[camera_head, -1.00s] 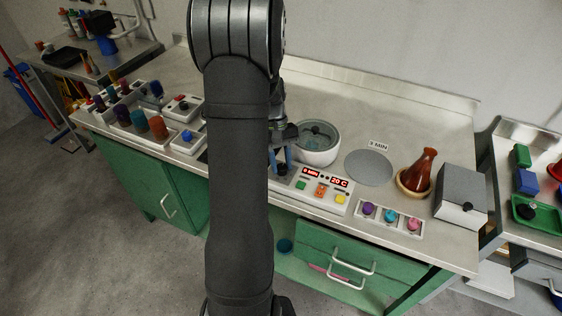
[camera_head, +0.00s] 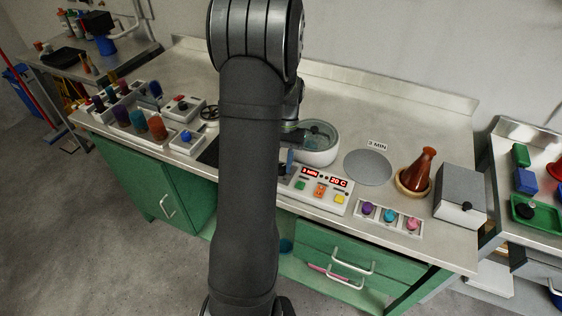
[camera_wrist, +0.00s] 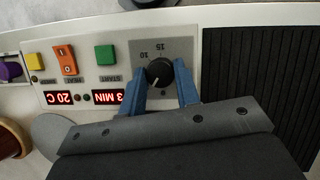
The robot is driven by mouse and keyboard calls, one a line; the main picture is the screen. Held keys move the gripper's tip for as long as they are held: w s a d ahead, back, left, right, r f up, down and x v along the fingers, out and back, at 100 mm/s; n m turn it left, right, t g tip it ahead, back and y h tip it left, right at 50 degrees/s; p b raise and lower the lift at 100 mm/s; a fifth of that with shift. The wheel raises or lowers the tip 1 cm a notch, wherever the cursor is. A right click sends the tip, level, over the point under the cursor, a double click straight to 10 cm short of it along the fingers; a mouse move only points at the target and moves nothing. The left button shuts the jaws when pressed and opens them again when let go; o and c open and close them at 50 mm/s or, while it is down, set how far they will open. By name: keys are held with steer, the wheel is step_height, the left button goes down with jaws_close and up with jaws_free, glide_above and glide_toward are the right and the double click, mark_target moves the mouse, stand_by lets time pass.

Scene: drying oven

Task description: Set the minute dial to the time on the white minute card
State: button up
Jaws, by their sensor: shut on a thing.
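The black minute dial (camera_wrist: 160,72) sits on a grey scale plate in the wrist view, with its white pointer toward the lower left. The marks 10 and 15 show above it; part of the scale is hidden by the fingers. My gripper (camera_wrist: 161,76) has a blue finger on each side of the dial and is shut on it. In the head view my arm hides most of the gripper and the dial. The white minute card (camera_head: 377,146) reads 3 MIN. The red minute display (camera_wrist: 108,97) reads 3 MIN; it also shows in the head view (camera_head: 310,173).
The panel also has a 20 C display (camera_head: 338,182), a green START button (camera_head: 300,185), an orange switch (camera_head: 320,190) and a yellow button (camera_head: 340,198). A white round bath (camera_head: 318,152) stands behind it. A flask (camera_head: 421,170) and a grey box (camera_head: 461,192) stand right.

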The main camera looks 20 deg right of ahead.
steer(key=shift+m+t, duration=0.3)
steer(key=shift+m, duration=0.5)
steer(key=shift+y, duration=0.3)
steer(key=o, duration=1)
steer(key=shift+c, duration=0.2)
steer(key=shift+r, duration=0.1)
steer(key=v, duration=1.7)
steer(key=shift+r, duration=0.15)
steer(key=shift+d, duration=0.1)
steer(key=x, duration=1.7)
steer(key=shift+f, duration=0.25)
